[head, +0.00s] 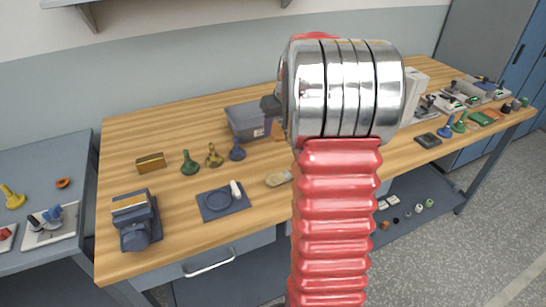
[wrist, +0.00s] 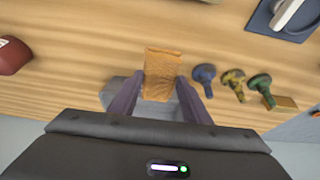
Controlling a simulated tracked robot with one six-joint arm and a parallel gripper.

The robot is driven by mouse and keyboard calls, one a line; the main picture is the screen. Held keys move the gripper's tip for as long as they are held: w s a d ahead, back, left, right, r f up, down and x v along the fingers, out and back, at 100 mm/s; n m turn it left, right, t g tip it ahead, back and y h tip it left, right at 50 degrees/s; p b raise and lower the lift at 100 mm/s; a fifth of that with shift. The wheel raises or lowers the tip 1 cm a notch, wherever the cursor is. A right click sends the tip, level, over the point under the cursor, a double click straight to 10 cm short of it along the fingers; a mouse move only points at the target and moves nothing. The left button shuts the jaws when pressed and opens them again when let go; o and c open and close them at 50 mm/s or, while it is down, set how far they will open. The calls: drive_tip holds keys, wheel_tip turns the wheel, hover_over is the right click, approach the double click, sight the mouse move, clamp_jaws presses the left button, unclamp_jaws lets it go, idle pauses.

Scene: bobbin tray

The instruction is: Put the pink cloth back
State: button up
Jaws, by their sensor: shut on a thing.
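My gripper (wrist: 162,82) is shut on an orange-brown, creased, cloth-like piece (wrist: 163,64), held between its two dark fingers. The piece looks orange rather than pink. In the head view a bit of this piece (head: 278,131) shows at the right front corner of a grey bin (head: 246,131), mostly hidden by my arm. In the wrist view the bin lies behind and between the fingers. I cannot tell whether the piece touches the table. No clearly pink cloth is in view.
Blue (head: 237,151), yellow (head: 214,155) and green (head: 190,163) knobbed pieces stand left of the bin. A dark square tray (head: 211,207) with a white item lies in front. A red object (wrist: 13,56) is at the wrist view's left edge. Front middle wood is mostly clear.

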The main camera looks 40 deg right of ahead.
sight(281, 137)
drive_tip(key=shift+f, duration=3.1)
drive_tip(key=shift+f, duration=0.15)
drive_tip(key=shift+f, duration=1.75)
drive_tip(key=o, duration=0.9)
drive_tip(key=shift+o, duration=0.2)
drive_tip(key=v, duration=1.2)
drive_tip(key=shift+s, duration=0.1)
drive_tip(key=shift+a, duration=0.1)
